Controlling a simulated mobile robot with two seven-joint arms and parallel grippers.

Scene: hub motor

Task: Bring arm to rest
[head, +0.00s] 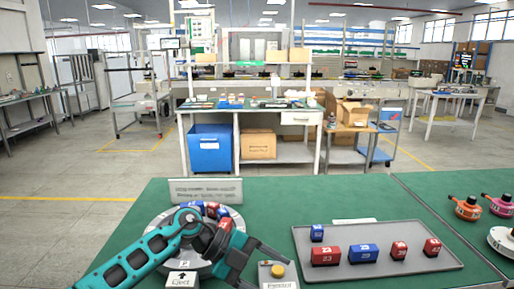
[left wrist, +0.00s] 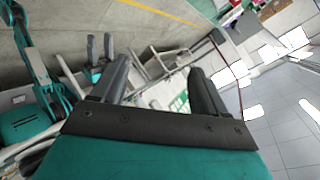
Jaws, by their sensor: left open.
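My left arm (head: 140,260) comes in from the lower left of the head view and bends over a round grey dish. My left gripper (head: 270,266) is just right of the dish, above the table's front edge, with its fingers apart. In the left wrist view the same gripper (left wrist: 160,72) is open, with nothing between its fingers. Teal arm parts (left wrist: 22,122) at the left of that view, with two grey prongs near them, look like my other arm. Whether those prongs are an open right gripper is unclear. No right arm shows in the head view.
The round dish (head: 152,228) holds several red and blue numbered blocks, partly hidden by my arm. A box with a yellow button (head: 277,270) lies close to my gripper. A grey tray (head: 340,238) with several blocks is right of it. Orange and pink parts (head: 467,207) stand far right.

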